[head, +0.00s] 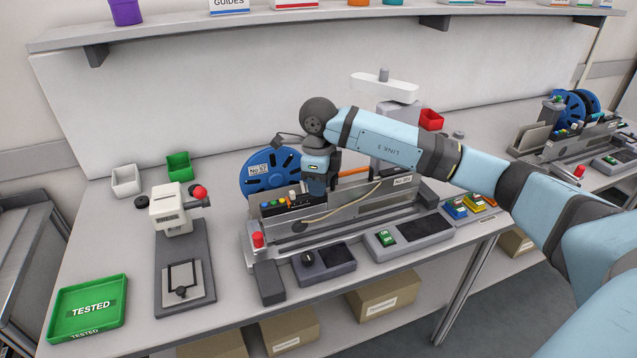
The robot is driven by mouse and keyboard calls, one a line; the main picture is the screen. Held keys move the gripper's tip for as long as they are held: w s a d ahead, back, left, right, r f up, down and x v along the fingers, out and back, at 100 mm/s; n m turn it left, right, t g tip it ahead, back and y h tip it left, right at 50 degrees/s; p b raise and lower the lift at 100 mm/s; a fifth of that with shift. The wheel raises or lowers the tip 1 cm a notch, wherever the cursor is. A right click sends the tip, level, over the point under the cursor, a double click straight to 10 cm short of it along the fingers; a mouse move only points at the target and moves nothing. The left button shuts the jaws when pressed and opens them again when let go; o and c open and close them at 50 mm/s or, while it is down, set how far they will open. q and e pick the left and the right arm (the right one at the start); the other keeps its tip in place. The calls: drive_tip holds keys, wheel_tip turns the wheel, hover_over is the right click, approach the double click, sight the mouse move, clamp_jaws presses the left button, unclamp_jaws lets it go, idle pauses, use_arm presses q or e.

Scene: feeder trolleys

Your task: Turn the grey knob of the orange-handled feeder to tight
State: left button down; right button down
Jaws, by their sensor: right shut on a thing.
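The orange-handled feeder is a long grey unit on the bench; a bit of its orange handle (353,172) shows just right of my right gripper. My right gripper (315,194) points down at the feeder's top edge, right of the blue reel (262,180). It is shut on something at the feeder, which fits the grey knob. The knob itself is hidden by the gripper, so its setting cannot be read. My left gripper is not in view.
A test stand with a red ball (200,192) and a green TESTED tray (88,309) stand at left. A red button (258,239) and control boxes (410,233) line the feeder's front. A second trolley (570,140) stands at right. A shelf (330,29) runs above.

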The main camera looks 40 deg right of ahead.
drive_tip(key=c, duration=1)
unclamp_jaws()
wheel_tip(320, 180, up, 14)
